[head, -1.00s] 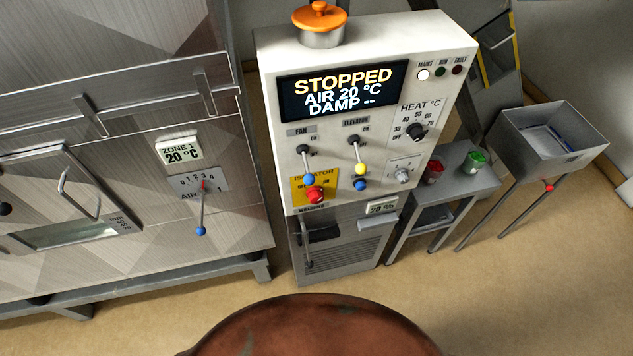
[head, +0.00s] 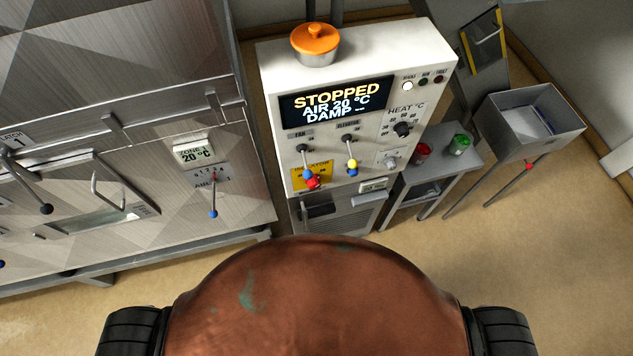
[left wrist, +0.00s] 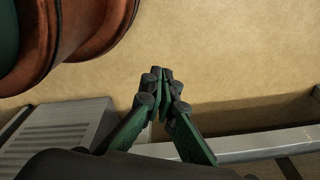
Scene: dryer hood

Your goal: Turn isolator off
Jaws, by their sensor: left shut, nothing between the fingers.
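The isolator is a red rotary knob (head: 313,182) on a yellow plate (head: 298,178) at the lower left of the white control cabinet (head: 424,48) in the head view. The display (head: 335,102) reads STOPPED, AIR 20 °C, DAMP --. My left gripper (left wrist: 160,72) shows only in the left wrist view. It is shut and empty, above the tan floor and apart from the cabinet. My right gripper is not in view.
The steel dryer (head: 110,80) with levers stands left of the cabinet. An orange-lidded pot (head: 316,45) sits on top of the cabinet. A grey side table (head: 450,172) and a bin on legs (head: 535,122) stand to the right. Floor in front is clear.

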